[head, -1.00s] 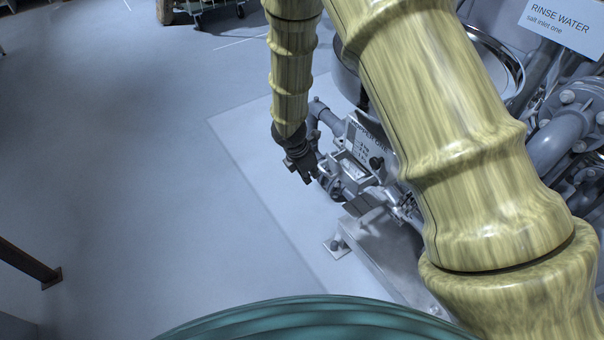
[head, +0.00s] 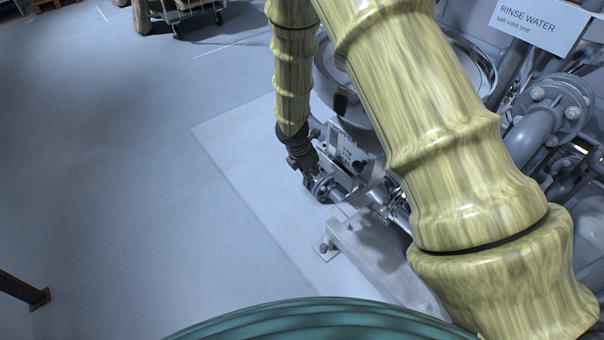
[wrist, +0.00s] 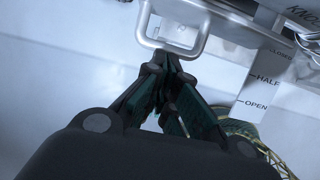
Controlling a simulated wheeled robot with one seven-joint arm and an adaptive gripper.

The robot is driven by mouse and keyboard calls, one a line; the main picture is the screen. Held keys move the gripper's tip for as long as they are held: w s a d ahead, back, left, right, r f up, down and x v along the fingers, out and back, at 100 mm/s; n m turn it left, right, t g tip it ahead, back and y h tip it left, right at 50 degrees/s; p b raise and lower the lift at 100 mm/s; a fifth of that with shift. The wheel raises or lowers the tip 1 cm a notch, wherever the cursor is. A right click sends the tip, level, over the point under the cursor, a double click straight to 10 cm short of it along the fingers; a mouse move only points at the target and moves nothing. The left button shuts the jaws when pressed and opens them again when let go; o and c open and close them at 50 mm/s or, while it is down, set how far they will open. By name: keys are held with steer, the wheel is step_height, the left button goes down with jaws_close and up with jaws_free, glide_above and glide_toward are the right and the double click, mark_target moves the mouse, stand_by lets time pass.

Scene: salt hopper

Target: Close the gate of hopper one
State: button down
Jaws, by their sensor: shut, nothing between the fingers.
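The gate's handle, a pale metal loop (wrist: 174,47), shows at the top of the wrist view. My gripper (wrist: 172,64) is shut and empty, with its fingertips just below the loop's near bar; I cannot tell whether they touch it. A white scale plate (wrist: 262,88) to the right reads CLOSED, HALF and OPEN from top to bottom. No pointer on it is clear to me. In the head view my gripper (head: 311,172) is beside the outlet of hopper one, by its label plate (head: 348,147). My arm hides part of the hopper.
A flanged pipe (head: 535,132) and a RINSE WATER sign (head: 535,22) stand at the right. A metal base beam (head: 375,255) runs below the outlet. A cart (head: 185,12) stands at the back.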

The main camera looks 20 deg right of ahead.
steer(key=shift+r, duration=0.1)
stand_by(0.3)
steer(key=s+a+r+p, duration=0.2)
steer(key=a+r, duration=0.4)
steer(key=r, duration=0.4)
steer(key=shift+s+a, duration=0.2)
steer(key=shift+a, duration=0.05)
